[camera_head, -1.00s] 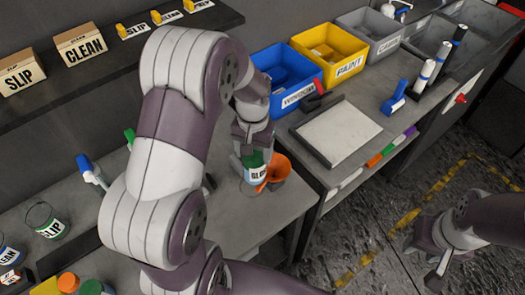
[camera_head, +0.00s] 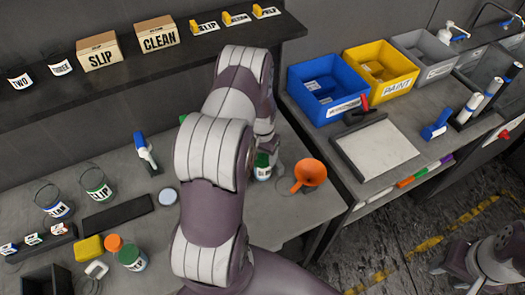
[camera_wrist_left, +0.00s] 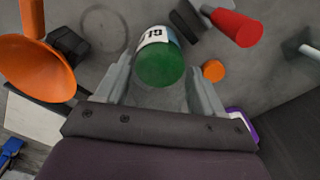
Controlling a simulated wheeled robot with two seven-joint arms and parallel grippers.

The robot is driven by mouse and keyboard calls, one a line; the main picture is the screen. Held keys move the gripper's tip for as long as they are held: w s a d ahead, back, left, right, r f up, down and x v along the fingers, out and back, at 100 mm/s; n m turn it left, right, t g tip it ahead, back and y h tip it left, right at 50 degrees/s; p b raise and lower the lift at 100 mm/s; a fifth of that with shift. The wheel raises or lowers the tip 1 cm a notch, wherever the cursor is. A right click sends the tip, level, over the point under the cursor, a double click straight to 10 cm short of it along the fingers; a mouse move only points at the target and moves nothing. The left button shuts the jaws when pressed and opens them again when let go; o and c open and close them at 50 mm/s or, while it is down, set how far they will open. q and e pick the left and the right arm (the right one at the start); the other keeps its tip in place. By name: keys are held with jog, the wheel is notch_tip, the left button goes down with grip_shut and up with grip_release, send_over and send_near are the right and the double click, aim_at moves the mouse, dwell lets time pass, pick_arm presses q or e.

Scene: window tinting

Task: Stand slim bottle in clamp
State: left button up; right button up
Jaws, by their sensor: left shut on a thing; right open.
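The slim bottle (camera_head: 263,168), with a green cap and a white label, is between the fingers of my left gripper (camera_head: 266,150). My left arm hides part of it in the head view. In the left wrist view the bottle (camera_wrist_left: 160,62) sits between both fingers, cap towards the camera, and my gripper is shut on it. An orange funnel (camera_head: 310,174) is just right of the bottle. I cannot clearly make out the clamp, nor whether the bottle touches the bench. My right gripper (camera_head: 455,268) is open and empty over the floor at lower right.
Several labelled containers, including a green-capped one (camera_head: 132,258), stand on the bench's left part. A blue-handled tool (camera_head: 145,152) lies behind them. Blue (camera_head: 322,85) and yellow (camera_head: 382,68) bins and a white board (camera_head: 376,148) are on the right bench.

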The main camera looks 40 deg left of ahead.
pick_arm(q)
jog(key=shift+w+f, duration=0.25)
jog(key=shift+w, duration=0.05)
jog(key=o, duration=1.2)
jog(key=shift+s, duration=0.2)
